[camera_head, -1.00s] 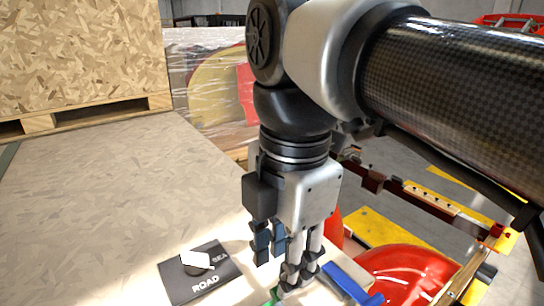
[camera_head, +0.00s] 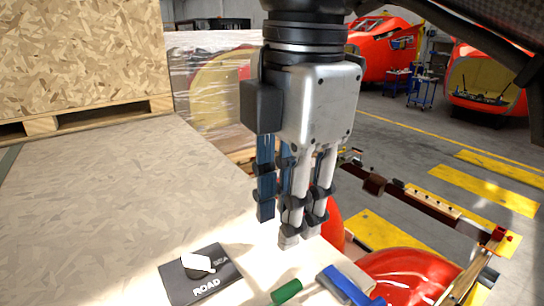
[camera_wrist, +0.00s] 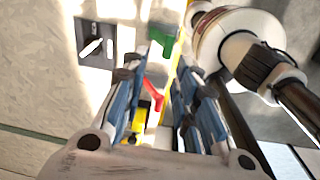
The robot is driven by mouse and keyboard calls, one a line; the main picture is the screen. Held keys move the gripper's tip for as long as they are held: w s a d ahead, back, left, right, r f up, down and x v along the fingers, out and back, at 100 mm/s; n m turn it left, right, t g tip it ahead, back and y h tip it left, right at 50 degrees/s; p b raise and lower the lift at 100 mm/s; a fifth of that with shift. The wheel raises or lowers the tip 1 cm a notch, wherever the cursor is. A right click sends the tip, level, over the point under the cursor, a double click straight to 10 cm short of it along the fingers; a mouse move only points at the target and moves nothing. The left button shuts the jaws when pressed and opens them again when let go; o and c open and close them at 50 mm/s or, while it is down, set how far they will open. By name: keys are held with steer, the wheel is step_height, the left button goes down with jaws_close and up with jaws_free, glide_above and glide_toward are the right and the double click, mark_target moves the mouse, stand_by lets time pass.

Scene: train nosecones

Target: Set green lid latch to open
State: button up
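The green latch (camera_head: 287,291) shows at the bottom of the head view, on the pale surface to the left of a blue handle (camera_head: 340,283). It also shows in the wrist view (camera_wrist: 162,40) as a green piece near the top middle, beyond the fingertips. My gripper (camera_head: 286,228) is above the latch and apart from it, pointing down. In the wrist view my gripper (camera_wrist: 160,65) has its blue-padded fingers spread, with nothing held between them. I cannot tell the latch's exact setting.
A dark plate marked ROAD and SEA (camera_head: 203,274) with a switch lies left of the latch. A red lever (camera_wrist: 154,96) shows between the fingers in the wrist view. A glossy red shell (camera_head: 405,272) is at the lower right. The board at left is clear.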

mark_target(277, 299)
steer(key=shift+w+a+r+m, duration=0.15)
steer(key=shift+w+m, duration=0.1)
steer(key=shift+m, duration=0.55)
steer(key=shift+c, duration=0.6)
steer(key=w+m, duration=0.1)
steer(key=m, duration=0.2)
steer(key=w+a+m, duration=0.1)
steer(key=m, duration=0.2)
steer(key=w+a+m, duration=0.1)
steer(key=m, duration=0.3)
steer(key=shift+w+a+r, duration=0.15)
steer(key=shift+r, duration=0.2)
jaws_close()
step_height(277, 299, down, 11)
steer(key=s+m+b, duration=0.1)
steer(key=m+b, duration=0.1)
steer(key=m, duration=0.3)
steer(key=shift+s+d+m+b, duration=0.15)
steer(key=shift+d+m+b, duration=0.25)
